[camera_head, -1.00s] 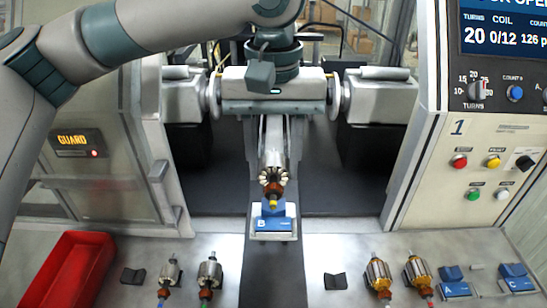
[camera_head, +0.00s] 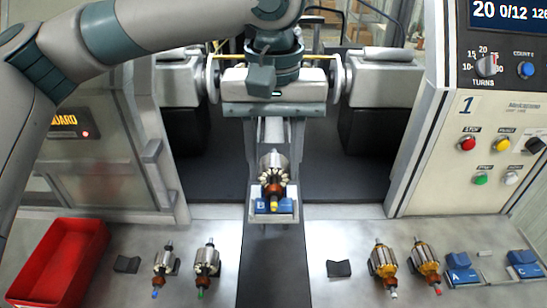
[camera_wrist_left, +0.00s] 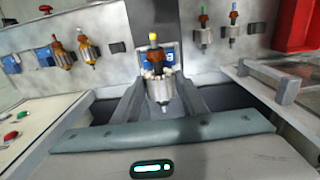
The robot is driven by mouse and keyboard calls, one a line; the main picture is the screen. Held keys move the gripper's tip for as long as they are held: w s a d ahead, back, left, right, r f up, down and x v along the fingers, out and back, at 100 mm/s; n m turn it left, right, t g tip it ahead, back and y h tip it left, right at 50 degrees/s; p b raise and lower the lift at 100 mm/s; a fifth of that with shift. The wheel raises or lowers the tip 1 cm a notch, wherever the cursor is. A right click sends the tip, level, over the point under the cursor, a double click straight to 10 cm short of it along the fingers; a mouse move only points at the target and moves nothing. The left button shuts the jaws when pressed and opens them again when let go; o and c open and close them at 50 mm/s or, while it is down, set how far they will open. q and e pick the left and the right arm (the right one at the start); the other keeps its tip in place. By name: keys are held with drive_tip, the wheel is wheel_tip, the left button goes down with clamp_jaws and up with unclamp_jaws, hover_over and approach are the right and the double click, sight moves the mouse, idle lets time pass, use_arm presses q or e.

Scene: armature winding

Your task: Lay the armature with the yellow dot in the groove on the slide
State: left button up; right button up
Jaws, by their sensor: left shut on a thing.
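The armature with the yellow dot (camera_head: 274,164) has a silver core, a copper-coloured commutator and a yellow shaft end pointing toward me. My left gripper (camera_head: 273,148) is shut on it, with the grey fingers along its sides. The armature is at the slide (camera_head: 288,217), whose blue block marked B shows on both sides of the yellow end. In the left wrist view the armature (camera_wrist_left: 160,88) lines up with the blue block (camera_wrist_left: 173,55). The groove is hidden beneath the armature, so I cannot tell whether it rests there. My right gripper is not in view.
Two copper-wound armatures (camera_head: 384,262) and blue blocks A (camera_head: 460,276) and C (camera_head: 524,264) are at right. Dark empty cradles (camera_head: 339,268) sit on the bench. The winding machine's sides flank the slide.

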use_arm(q)
drive_tip(key=shift+f, duration=0.25)
drive_tip(key=shift+w+f, duration=0.1)
drive_tip(key=shift+w, duration=0.15)
drive_tip(key=shift+s, duration=0.1)
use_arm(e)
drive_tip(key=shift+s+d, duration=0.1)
use_arm(q)
drive_tip(key=shift+f, duration=0.3)
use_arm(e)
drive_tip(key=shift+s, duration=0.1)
use_arm(q)
drive_tip(key=o, duration=1.3)
drive_tip(key=shift+o, duration=0.2)
drive_tip(key=shift+r, duration=0.1)
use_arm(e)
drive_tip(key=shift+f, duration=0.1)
